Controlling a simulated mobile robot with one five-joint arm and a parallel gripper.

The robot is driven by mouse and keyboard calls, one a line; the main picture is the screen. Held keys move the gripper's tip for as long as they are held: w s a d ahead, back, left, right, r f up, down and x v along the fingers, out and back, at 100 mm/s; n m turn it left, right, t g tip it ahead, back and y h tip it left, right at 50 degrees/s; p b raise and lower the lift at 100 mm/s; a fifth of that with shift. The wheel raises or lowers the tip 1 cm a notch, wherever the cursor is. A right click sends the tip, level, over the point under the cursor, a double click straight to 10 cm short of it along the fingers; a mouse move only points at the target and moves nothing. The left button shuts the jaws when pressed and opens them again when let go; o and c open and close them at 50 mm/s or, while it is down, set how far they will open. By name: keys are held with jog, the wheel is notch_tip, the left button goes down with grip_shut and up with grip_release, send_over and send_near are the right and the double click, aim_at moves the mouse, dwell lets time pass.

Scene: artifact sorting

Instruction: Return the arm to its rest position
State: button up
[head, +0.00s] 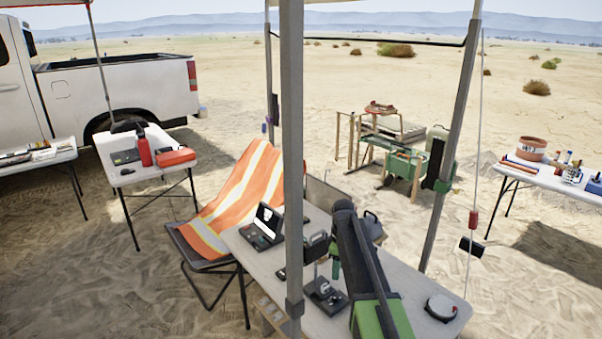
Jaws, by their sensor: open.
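My arm (362,262), dark with green parts near its lower end, reaches up from the bottom of the head view over the work table (405,300). Its far, thick dark end stands above the table beside several small dark items. I cannot make out gripper fingers on it; they seem hidden behind the arm or the items. Nothing held can be seen.
A grey tent pole (292,150) stands just left of my arm. The table holds an open dark case (264,228), a small black-based device (325,297) and a round white-topped object (441,308). An orange striped chair (240,195) stands to the left.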

jog(key=s+m, duration=1.2)
jog(key=s, duration=1.3)
jog(key=shift+a+f+m, duration=0.15)
jog(key=shift+a+m, duration=0.15)
jog(key=shift+a, duration=0.05)
